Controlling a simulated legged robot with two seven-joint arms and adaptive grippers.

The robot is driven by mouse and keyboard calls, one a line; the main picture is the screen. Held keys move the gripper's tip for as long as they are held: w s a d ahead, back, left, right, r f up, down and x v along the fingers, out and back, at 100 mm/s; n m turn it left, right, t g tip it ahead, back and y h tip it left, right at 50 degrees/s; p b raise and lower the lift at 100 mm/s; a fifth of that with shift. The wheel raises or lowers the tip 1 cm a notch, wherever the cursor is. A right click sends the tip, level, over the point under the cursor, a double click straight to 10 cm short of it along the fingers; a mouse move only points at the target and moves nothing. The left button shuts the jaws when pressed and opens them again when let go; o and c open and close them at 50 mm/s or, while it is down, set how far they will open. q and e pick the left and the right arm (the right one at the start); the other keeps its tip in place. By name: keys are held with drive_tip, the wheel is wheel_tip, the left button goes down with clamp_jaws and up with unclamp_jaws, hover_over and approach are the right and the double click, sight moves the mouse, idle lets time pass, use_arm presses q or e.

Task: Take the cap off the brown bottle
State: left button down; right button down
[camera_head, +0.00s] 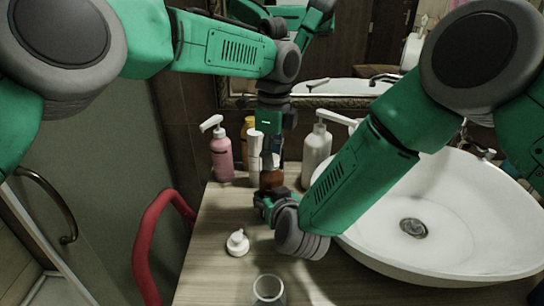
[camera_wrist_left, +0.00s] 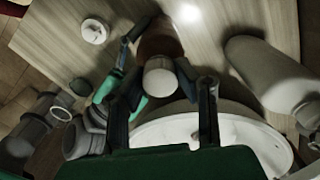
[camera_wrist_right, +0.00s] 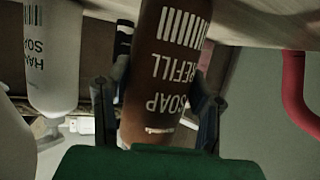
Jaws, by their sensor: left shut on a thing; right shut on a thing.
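The brown bottle (camera_head: 271,180) stands upright on the wooden counter; its SOAP REFILL label shows upside down in the right wrist view (camera_wrist_right: 180,60). My right gripper (camera_head: 268,196) is shut around the bottle's body low down, one finger on each side. My left gripper (camera_head: 271,156) points down over the bottle from above. In the left wrist view, the pale cap (camera_wrist_left: 160,77) is on the bottle's top, between the left gripper's fingertips (camera_wrist_left: 161,78), which are shut on it. In the head view the left gripper mostly hides the cap.
Close around the bottle stand a pink pump bottle (camera_head: 222,155), a slim white bottle (camera_head: 254,150) and a large white soap pump bottle (camera_head: 316,150). A loose white pump head (camera_head: 237,243) and an open glass jar (camera_head: 268,290) are in front. The basin (camera_head: 440,220) fills the right.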

use_arm(q)
drive_tip(key=n, duration=0.3)
drive_tip(key=shift+r, duration=0.1)
drive_tip(key=n, duration=0.4)
drive_tip(key=shift+n, duration=0.4)
drive_tip(key=n, duration=0.4)
drive_tip(key=shift+d+n, duration=0.1)
drive_tip(key=shift+n, duration=0.3)
use_arm(e)
drive_tip(key=shift+s, duration=0.1)
use_arm(q)
drive_tip(key=n, duration=0.4)
drive_tip(key=shift+w+n, duration=0.1)
drive_tip(key=shift+n, duration=0.2)
use_arm(e)
drive_tip(key=shift+a, duration=0.15)
use_arm(q)
drive_tip(key=c, duration=1.2)
unclamp_jaws()
drive_tip(key=shift+d, duration=0.1)
